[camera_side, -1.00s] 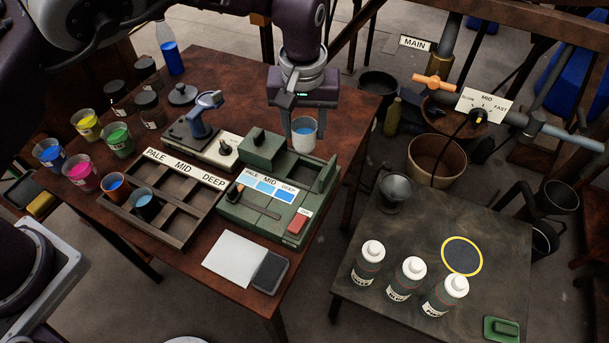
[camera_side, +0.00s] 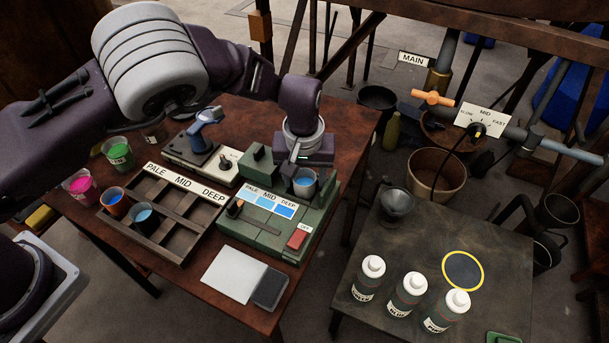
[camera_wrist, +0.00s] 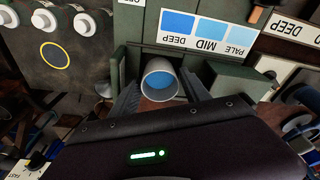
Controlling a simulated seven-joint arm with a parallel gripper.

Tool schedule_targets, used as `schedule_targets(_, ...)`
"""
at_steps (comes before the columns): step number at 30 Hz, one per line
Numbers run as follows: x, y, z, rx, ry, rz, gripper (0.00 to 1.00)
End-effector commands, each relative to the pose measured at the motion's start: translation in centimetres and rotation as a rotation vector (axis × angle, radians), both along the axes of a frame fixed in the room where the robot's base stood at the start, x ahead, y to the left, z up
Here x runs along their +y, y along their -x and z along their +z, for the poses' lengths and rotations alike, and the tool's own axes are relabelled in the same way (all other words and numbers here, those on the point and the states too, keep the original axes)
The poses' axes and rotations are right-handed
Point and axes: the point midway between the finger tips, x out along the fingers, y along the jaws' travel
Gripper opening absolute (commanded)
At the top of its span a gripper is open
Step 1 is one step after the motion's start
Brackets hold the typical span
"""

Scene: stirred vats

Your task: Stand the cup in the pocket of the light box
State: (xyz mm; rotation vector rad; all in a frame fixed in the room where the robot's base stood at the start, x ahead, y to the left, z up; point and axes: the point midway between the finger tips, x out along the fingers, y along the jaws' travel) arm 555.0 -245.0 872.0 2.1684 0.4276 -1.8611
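The cup (camera_side: 304,184) is a small pale cup with blue liquid in it. My gripper (camera_side: 304,178) is shut on it, with one finger on each side, pointing down. In the wrist view, the cup (camera_wrist: 160,86) shows between the two fingers, its blue liquid facing the camera. The green light box (camera_side: 262,236) carries a PALE MID DEEP strip of blue swatches and a red button. The cup is at the box's back, between its raised green parts, at the pocket. The pocket floor is hidden, and I cannot tell whether the cup touches it.
A wooden rack (camera_side: 178,236) with a blue cup (camera_side: 145,217) stands left of the box. More paint cups stand farther left. A white card (camera_side: 234,273) and dark pad (camera_side: 270,288) lie in front. Several white-capped bottles (camera_side: 408,293) stand on the right table.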

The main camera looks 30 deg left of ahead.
Motion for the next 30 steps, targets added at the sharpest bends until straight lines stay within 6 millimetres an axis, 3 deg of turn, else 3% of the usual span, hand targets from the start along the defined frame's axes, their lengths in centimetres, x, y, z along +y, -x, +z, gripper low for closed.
schedule_targets(8,-0.1,0.0,0.6,0.000,0.002,0.000,0.54)
schedule_targets(21,-0.7,1.5,10.8,-0.001,0.004,-0.002,0.54)
schedule_targets(30,-0.7,1.7,12.2,0.000,0.000,0.001,0.54)
